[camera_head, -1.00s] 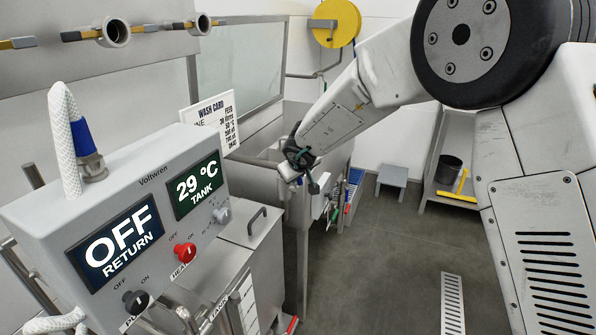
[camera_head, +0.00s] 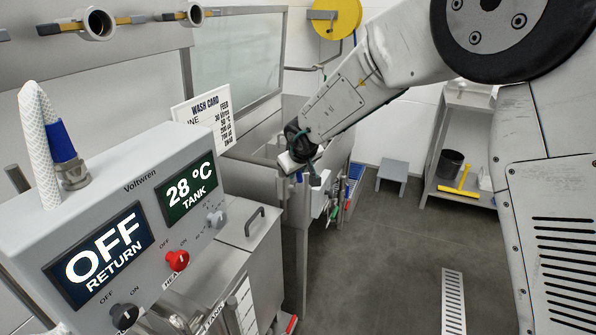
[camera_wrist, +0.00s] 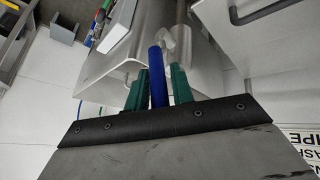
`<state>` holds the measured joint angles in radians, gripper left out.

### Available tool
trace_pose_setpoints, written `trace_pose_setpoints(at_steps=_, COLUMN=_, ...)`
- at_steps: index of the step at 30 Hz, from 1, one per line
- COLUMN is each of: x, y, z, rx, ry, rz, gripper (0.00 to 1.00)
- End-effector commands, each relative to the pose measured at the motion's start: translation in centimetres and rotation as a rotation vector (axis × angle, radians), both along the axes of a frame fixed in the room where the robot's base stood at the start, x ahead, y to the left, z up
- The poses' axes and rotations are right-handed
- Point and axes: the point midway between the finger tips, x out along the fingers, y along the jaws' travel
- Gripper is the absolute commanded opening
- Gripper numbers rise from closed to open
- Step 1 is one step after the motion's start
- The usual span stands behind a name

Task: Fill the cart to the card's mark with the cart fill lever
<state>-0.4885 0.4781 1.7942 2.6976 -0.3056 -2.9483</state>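My gripper (camera_wrist: 160,85) shows in the wrist view as two green fingers, one on each side of a blue lever-like handle (camera_wrist: 158,62). I cannot tell whether the fingers press on it. In the head view my gripper (camera_head: 300,160) is at the near edge of the steel basin, and its fingers are small there. The white wash card (camera_head: 203,122) stands behind the control box, its lines partly readable. A lidded steel box (camera_head: 252,268) with a marked white strip (camera_head: 245,305) stands below. I cannot tell which vessel is the cart, and no liquid level is visible.
The grey control box (camera_head: 130,215) at left reads OFF RETURN and 28 °C TANK. Yellow-handled valves (camera_head: 96,24) are on the wall. A yellow reel (camera_head: 335,17), grey stool (camera_head: 392,173) and shelf with black bucket (camera_head: 450,163) stand behind. The grey floor (camera_head: 385,260) is open.

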Motion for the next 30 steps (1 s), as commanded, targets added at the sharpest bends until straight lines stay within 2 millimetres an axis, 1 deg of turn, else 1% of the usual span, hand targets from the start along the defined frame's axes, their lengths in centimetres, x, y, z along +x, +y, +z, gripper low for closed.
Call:
trace_pose_setpoints(at_steps=11, x=-0.2, y=-0.3, z=0.1, rx=-0.003, ry=0.003, rz=-0.003, gripper=0.38)
trace_pose_setpoints(at_steps=14, x=-0.7, y=-0.4, z=1.1, rx=-0.003, ry=0.002, rz=-0.002, gripper=0.38)
trace_pose_setpoints(at_steps=22, x=-3.2, y=-0.9, z=4.9, rx=-0.001, ry=0.0, rz=-0.001, gripper=0.38)
trace_pose_setpoints(at_steps=26, x=-4.0, y=-1.1, z=6.0, rx=-0.003, ry=0.002, rz=0.0, gripper=0.38)
trace_pose_setpoints(at_steps=30, x=-4.3, y=-1.1, z=6.3, rx=-0.003, ry=0.002, rz=-0.001, gripper=0.38)
